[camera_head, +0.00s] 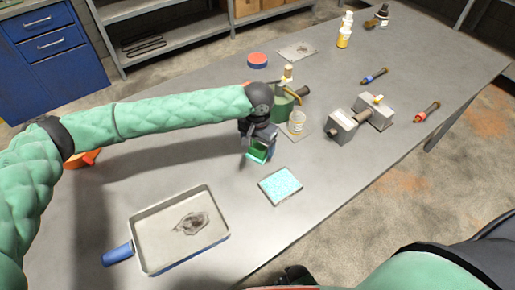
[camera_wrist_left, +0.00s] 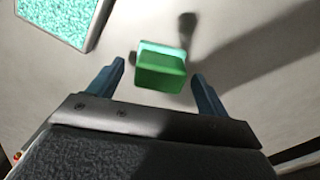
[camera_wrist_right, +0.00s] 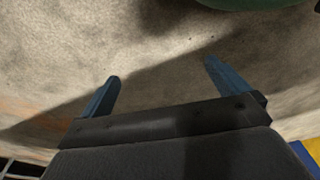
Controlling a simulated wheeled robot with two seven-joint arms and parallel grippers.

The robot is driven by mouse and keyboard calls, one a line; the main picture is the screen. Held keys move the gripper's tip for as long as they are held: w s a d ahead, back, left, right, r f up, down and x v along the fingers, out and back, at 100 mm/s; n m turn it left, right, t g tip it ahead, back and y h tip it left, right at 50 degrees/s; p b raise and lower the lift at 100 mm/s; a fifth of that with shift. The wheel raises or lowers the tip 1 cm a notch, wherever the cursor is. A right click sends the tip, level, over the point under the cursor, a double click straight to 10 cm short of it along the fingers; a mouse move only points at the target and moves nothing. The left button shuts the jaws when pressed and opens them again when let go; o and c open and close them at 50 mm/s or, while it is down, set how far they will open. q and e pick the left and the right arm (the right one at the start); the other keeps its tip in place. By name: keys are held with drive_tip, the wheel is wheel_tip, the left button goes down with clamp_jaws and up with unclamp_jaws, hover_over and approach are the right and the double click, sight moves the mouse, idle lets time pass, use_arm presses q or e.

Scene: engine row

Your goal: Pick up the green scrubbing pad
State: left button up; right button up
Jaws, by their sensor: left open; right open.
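The green scrubbing pad (camera_head: 257,155) is a small block, dark green with a pale teal layer. It lies on the grey table directly below my left gripper (camera_head: 259,144), which partly covers it in the head view. In the left wrist view the pad (camera_wrist_left: 161,72) shows between and beyond the two open fingers (camera_wrist_left: 158,74), with a gap on each side; no contact shows. My right gripper (camera_wrist_right: 162,72) is open and empty, over the concrete floor in its wrist view.
A pale-framed teal speckled square (camera_head: 281,186) lies close to the pad. A metal pan (camera_head: 150,238) with a blue handle sits front left. The table's front edge is clear.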

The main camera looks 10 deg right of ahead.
sight(260, 144)
use_arm(q)
drive_tip(key=shift+f, duration=0.6)
use_arm(e)
drive_tip(key=shift+s+d+f, duration=0.2)
drive_tip(key=shift+s+f, duration=0.05)
drive_tip(key=shift+f, duration=0.25)
use_arm(q)
drive_tip(key=c, duration=1.2)
drive_tip(key=shift+o, duration=0.2)
drive_tip(key=shift+r, duration=0.1)
drive_tip(key=shift+r, duration=0.2)
drive_tip(key=r+b, duration=0.1)
drive_tip(key=r, duration=0.1)
drive_tip(key=d+r+b, duration=0.1)
drive_tip(key=shift+w+r, duration=0.15)
drive_tip(key=shift+r, duration=0.25)
drive_tip(key=w+d+r+b, duration=0.4)
drive_tip(key=d+r, duration=0.2)
drive_tip(key=d, duration=0.3)
drive_tip(key=shift+d+r, duration=0.35)
drive_tip(key=shift+d, duration=0.05)
use_arm(e)
drive_tip(key=w+a+r, duration=0.2)
drive_tip(key=r, duration=0.7)
drive_tip(key=w+a+r, duration=0.1)
drive_tip(key=w+r, duration=0.1)
drive_tip(key=r, duration=0.7)
drive_tip(key=shift+a+r+y, duration=0.25)
drive_tip(key=shift+a+y, duration=0.05)
drive_tip(key=shift+a, duration=0.05)
